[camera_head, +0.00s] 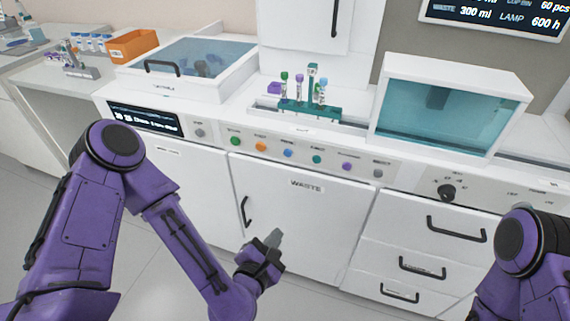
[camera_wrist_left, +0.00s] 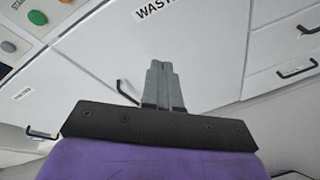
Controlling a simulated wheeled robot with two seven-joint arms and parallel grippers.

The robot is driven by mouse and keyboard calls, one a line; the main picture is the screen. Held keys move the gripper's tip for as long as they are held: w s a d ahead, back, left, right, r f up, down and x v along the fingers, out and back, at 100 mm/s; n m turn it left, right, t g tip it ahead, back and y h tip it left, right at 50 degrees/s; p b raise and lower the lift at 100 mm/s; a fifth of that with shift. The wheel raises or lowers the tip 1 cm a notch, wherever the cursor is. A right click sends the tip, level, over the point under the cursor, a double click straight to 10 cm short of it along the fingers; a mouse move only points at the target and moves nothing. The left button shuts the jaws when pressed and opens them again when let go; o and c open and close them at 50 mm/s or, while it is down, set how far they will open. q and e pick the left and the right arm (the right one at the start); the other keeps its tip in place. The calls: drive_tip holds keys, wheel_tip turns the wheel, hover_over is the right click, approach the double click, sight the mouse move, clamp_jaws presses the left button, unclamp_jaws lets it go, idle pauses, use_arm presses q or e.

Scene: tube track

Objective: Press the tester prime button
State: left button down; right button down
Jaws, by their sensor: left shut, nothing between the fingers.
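The tester is a white bench machine with a row of round buttons on its front panel: green (camera_head: 235,141), orange (camera_head: 261,146), blue (camera_head: 288,153), teal (camera_head: 317,159), purple (camera_head: 346,166) and grey (camera_head: 378,173). Their labels are too small to read surely, so I cannot tell which is prime. My left gripper (camera_head: 276,237) is shut and empty, below the panel in front of the WASTE door. In the left wrist view its fingers (camera_wrist_left: 160,68) are together, apart from the green button (camera_wrist_left: 37,18) at upper left. My right gripper is out of view.
The WASTE door (camera_head: 300,215) has a black handle (camera_head: 245,211). Drawers with handles (camera_head: 456,229) are at right, below a black knob (camera_head: 447,192). A teal tube rack (camera_head: 309,111) stands above the panel. The space before the buttons is clear.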

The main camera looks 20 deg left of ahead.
use_arm(q)
drive_tip(key=w+a+r+n+t+y, duration=0.1)
drive_tip(key=w+r+n+t+y, duration=0.1)
drive_tip(key=r+n, duration=0.7)
drive_tip(key=shift+w+a+t, duration=0.25)
drive_tip(key=shift+w+t, duration=0.35)
drive_tip(key=shift+w, duration=0.05)
drive_tip(key=p, duration=0.2)
approach(288, 154)
drive_tip(key=w, duration=0.6)
drive_tip(key=shift+w+a, duration=0.25)
drive_tip(key=shift+w, duration=0.15)
